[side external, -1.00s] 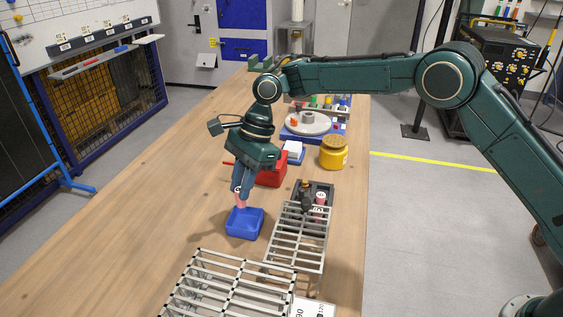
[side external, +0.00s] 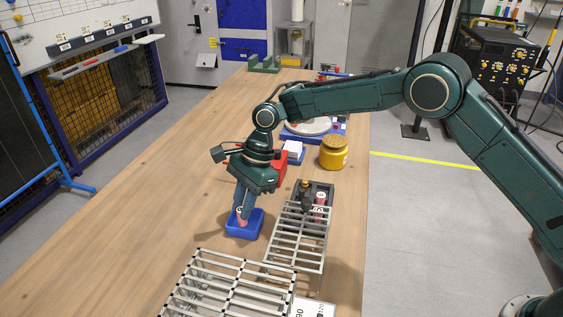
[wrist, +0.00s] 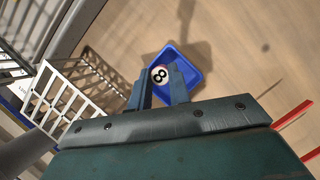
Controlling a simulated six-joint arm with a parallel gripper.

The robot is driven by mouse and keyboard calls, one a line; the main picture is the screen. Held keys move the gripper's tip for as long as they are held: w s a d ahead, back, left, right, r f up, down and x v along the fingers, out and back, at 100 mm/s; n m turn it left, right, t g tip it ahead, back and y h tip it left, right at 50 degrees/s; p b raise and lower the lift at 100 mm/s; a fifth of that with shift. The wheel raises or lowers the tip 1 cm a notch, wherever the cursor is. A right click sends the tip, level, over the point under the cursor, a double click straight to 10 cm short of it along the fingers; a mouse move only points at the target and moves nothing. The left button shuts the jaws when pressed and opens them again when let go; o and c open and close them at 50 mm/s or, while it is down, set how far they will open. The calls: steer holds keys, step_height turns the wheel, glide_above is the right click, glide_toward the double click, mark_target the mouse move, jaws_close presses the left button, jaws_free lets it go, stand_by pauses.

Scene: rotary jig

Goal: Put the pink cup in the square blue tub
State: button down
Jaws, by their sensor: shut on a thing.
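The pink cup (side external: 242,221) is between the fingers of my gripper (side external: 241,213). My gripper is shut on the cup and reaches down into the tub's opening. The cup's lower part is hidden by the tub wall, so I cannot tell whether it touches the floor.
A grey wire rack (side external: 298,245) stands just right of the tub, with a dark tray (side external: 326,190) holding a pinkish item behind it. A larger rack (side external: 230,285) is in front. The table left of the tub is clear.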

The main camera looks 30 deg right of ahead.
steer(key=shift+f, duration=1.2)
steer(key=shift+f, duration=0.15)
steer(key=c, duration=1.6)
jaws_free()
steer(key=v, duration=1.2)
steer(key=shift+r, duration=0.2)
